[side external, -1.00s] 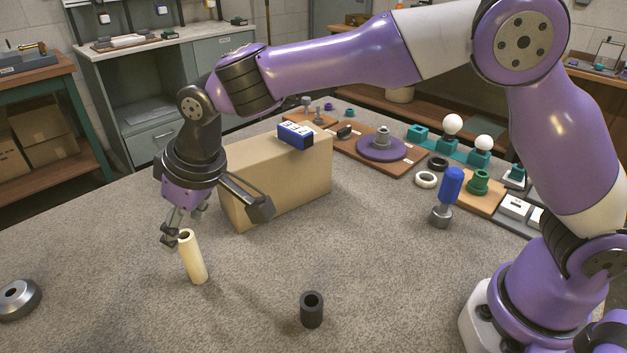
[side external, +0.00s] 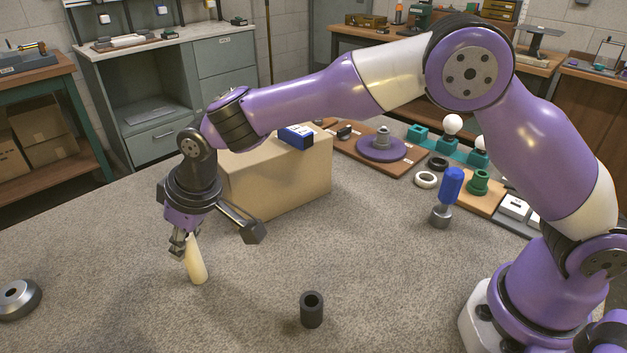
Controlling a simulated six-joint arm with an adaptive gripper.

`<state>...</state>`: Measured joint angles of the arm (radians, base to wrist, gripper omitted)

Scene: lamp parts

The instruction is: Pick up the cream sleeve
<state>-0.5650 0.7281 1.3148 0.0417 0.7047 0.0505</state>
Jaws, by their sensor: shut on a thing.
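The cream sleeve (side external: 196,264) stands nearly upright, leaning a little, on the grey table in the side external view, left of centre. My gripper (side external: 184,247) is at its upper end with the fingers closed on it. The sleeve's top is hidden behind the fingers. Its lower end appears to touch the table.
A cardboard box (side external: 285,190) with a blue device (side external: 296,136) on top stands close behind my gripper. A short black tube (side external: 312,310) stands front centre. A silver ring-shaped part (side external: 18,298) lies at the left edge. A blue-handled tool (side external: 449,190) stands right. The table between is clear.

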